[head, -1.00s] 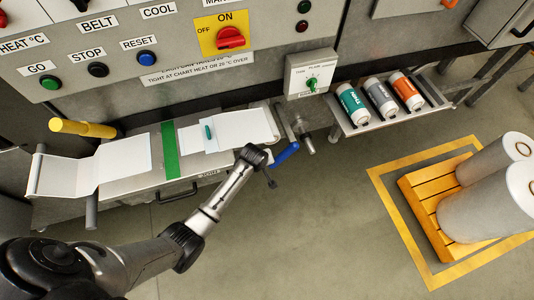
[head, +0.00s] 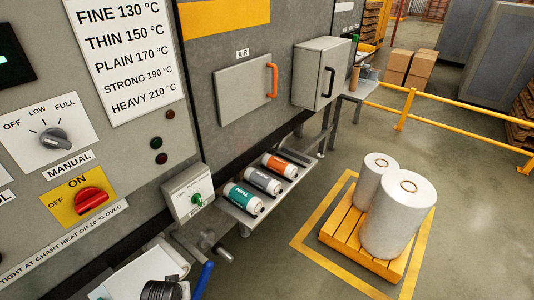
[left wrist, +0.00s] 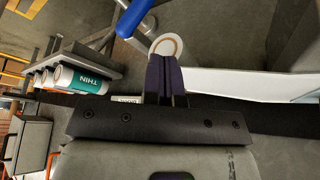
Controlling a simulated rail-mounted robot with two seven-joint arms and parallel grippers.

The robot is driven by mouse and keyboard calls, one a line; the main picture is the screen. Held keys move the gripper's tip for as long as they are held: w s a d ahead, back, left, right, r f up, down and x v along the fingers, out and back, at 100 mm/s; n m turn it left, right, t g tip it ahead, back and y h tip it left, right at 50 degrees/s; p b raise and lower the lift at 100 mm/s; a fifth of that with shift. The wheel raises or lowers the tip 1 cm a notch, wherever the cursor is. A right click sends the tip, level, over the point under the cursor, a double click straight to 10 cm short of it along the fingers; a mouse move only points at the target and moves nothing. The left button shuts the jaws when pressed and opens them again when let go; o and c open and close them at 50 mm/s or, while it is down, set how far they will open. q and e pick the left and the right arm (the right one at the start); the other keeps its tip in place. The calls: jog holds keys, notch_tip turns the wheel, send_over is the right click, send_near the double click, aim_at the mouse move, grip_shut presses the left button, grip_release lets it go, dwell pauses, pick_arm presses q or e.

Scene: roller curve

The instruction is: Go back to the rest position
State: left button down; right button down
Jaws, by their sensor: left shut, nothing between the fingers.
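My left gripper (left wrist: 167,75) is shut and empty in the left wrist view, its two dark fingers together. Past its fingertips are a round pale end with a tan ring (left wrist: 168,46) and a blue handle (left wrist: 134,17). In the head view only a dark part of my left arm shows at the bottom edge, beside the blue crank handle (head: 203,280); the gripper itself is not clear there. My right gripper is in neither view.
A shelf (head: 240,217) holds a teal THIN can (head: 242,197), a grey can (head: 262,181) and an orange can (head: 279,166). A pallet (head: 345,237) with white rolls (head: 399,218) stands on the floor at right. A yellow rail (head: 450,127) runs behind. Floor between shelf and pallet is clear.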

pick_arm(q)
jog(key=s+d+r+m+t, duration=0.2)
jog(key=s+d+r+m, duration=0.15)
jog(key=s+r, duration=0.7)
jog(key=s+d+f+g+h, duration=0.15)
jog(key=s+f, duration=0.25)
jog(key=s, duration=0.6)
jog(key=s+f+g+y, duration=0.1)
jog(key=s+f+g, duration=0.15)
jog(key=s, duration=0.75)
notch_tip(320, 180, up, 33)
jog(key=p, duration=3.4)
jog(key=shift+f+m, duration=0.15)
jog(key=shift+m, duration=0.3)
